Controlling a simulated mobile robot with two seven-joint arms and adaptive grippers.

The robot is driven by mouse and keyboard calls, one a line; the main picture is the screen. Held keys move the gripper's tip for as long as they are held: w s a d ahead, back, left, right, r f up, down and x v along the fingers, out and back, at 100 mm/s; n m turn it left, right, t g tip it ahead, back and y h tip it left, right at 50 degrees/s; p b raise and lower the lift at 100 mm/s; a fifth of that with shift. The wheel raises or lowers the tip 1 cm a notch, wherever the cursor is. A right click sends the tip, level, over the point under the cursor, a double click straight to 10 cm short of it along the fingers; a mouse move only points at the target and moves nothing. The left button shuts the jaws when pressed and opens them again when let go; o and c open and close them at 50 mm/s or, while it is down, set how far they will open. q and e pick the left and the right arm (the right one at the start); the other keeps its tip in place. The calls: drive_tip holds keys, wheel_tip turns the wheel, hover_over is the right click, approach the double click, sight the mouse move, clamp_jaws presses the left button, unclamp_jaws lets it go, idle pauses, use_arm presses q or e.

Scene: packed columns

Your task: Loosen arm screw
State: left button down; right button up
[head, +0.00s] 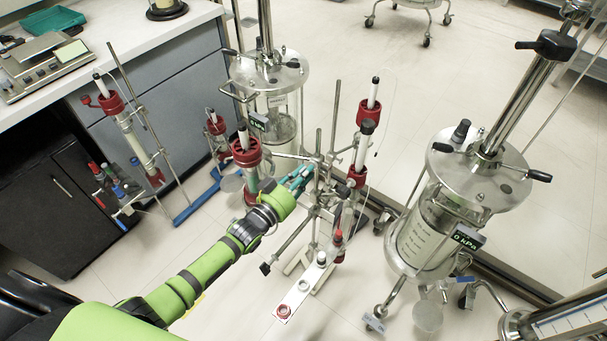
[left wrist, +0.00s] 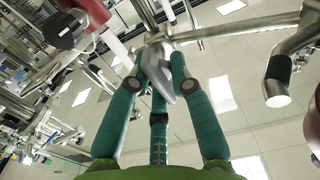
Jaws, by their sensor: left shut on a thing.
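My left gripper (head: 303,175) reaches in on the green arm to the metal stand in the middle of the head view. In the left wrist view its teal fingers (left wrist: 160,62) close around a small grey metal piece (left wrist: 158,82), which looks like the arm screw. That piece sits by a metal rod joint (left wrist: 158,40) above the fingertips. In the head view the screw is too small and covered to make out. My right gripper is not in view.
Red-capped columns (head: 246,155) stand close around the gripper. A large steel-lidded vessel (head: 478,175) is at the right, and another vessel (head: 270,75) stands behind. A white strip with round caps (head: 300,290) lies in front. A bench (head: 135,30) is at the left. Floor is open at the back.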

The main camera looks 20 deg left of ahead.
use_arm(q)
drive_tip(key=shift+w+a+r, duration=0.15)
drive_tip(key=shift+a+r, duration=0.05)
drive_tip(key=shift+r, duration=0.1)
drive_tip(key=c, duration=1.2)
unclamp_jaws()
drive_tip(key=shift+f, duration=0.2)
drive_tip(key=shift+s+f, duration=0.15)
drive_tip(key=shift+s, duration=0.25)
drive_tip(key=v, duration=1.1)
drive_tip(key=shift+s+a, duration=0.15)
drive_tip(key=shift+a, duration=0.05)
drive_tip(key=shift+d, duration=0.1)
